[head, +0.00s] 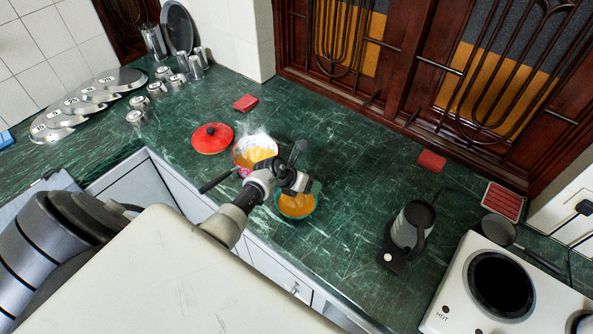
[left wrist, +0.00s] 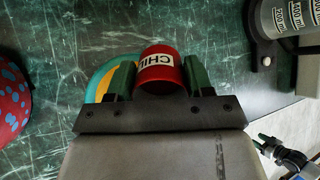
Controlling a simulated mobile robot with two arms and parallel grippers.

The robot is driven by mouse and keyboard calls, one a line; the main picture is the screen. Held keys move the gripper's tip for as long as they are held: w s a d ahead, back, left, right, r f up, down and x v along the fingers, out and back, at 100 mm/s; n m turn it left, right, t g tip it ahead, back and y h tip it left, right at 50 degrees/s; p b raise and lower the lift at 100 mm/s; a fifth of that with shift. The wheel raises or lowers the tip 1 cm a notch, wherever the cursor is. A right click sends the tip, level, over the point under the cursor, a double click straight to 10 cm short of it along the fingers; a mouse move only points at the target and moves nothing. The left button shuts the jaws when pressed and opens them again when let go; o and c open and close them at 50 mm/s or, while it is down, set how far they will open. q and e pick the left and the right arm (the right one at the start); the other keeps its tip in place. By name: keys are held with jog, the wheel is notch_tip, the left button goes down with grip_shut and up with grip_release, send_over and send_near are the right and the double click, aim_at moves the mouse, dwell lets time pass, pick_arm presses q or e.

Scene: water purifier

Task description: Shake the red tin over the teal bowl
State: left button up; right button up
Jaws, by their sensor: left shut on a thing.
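My left gripper (head: 298,184) is above the teal bowl (head: 299,215), near the front edge of the green counter. In the left wrist view, my left gripper (left wrist: 158,82) is shut on the red tin (left wrist: 160,66), which has a white label reading "CHIL". The bowl holds something orange. It also shows in the left wrist view (left wrist: 106,66), partly covered by a finger. A small dark and green part at that view's lower right looks like my right gripper (left wrist: 268,143); its jaws are unclear.
A grey jug (head: 412,226) and white hot plate (head: 460,300) stand at right. Metal tins (head: 157,89) stand at far left.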

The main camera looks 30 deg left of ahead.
pick_arm(q)
jog(key=shift+s+a+r+t+h+b, duration=0.15)
jog(key=shift+t+h+b, duration=0.25)
jog(key=shift+b, duration=0.4)
jog(key=shift+d+r+t+h+b, duration=0.1)
jog(key=shift+r+t+h+b, duration=0.1)
jog(key=shift+t+b, duration=0.45)
dwell(1.7)
jog(key=shift+a+f+t+h+b, duration=0.1)
jog(key=shift+f+t+h+b, duration=0.5)
jog(key=shift+b, duration=1.55)
dwell(0.4)
jog(key=shift+s+a+r+t+h+b, duration=0.15)
jog(key=shift+r+t+h+b, duration=0.2)
jog(key=shift+t+b, duration=0.7)
dwell(1.2)
